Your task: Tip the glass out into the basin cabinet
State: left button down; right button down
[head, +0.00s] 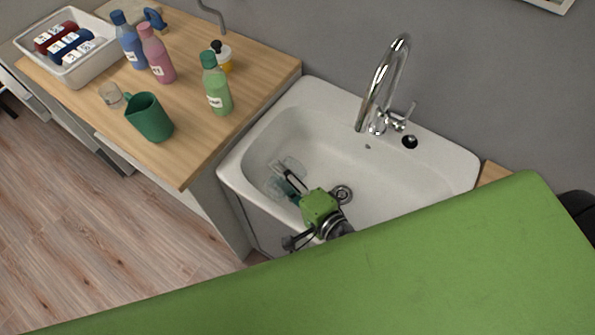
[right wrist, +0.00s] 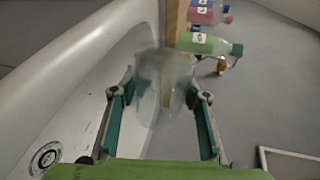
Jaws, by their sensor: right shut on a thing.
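The clear glass (head: 292,165) is inside the white bowl of the basin cabinet (head: 240,178), toward its left side. My right gripper (head: 287,183) reaches down into the bowl and is shut on the glass. In the right wrist view the glass (right wrist: 163,68) sits between the two fingers (right wrist: 162,95), with the basin wall behind it on the left. It is see-through and faint, so I cannot tell its exact tilt or whether any liquid is in it. The drain (head: 341,194) lies right of the gripper. My left gripper is not in view.
A chrome tap (head: 378,90) stands at the basin's back. The wooden counter on the left (head: 190,150) holds a green mug (head: 150,118), a small clear glass (head: 111,95), a green bottle (head: 216,88), other bottles and a white bin (head: 75,75). My green arm link covers the lower right.

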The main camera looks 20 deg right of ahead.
aim_at(299, 165)
jog(key=shift+w+d+r+m+p, duration=0.25)
jog(key=shift+r+m+p, duration=0.3)
jog(key=shift+p, duration=0.65)
jog(key=m+p, duration=0.1)
jog(key=d+g+y+p, duration=0.1)
jog(key=shift+w+r+m+p, duration=0.2)
jog(key=shift+r+m+p, duration=0.1)
jog(key=shift+m, duration=0.05)
jog(key=shift+w+d+r+m+g+y+p, duration=0.1)
jog(key=shift+w+d+m+g+y+p, duration=0.2)
jog(key=shift+m+p, duration=0.2)
jog(key=shift+w+d+r+m+g+y+p, duration=0.1)
jog(key=shift+d+m+g+y+p, duration=0.1)
jog(key=shift+m+g+y+p, duration=0.3)
jog(key=shift+w+d+m, duration=0.25)
jog(key=shift+d+m, duration=0.1)
jog(key=shift+m, duration=0.55)
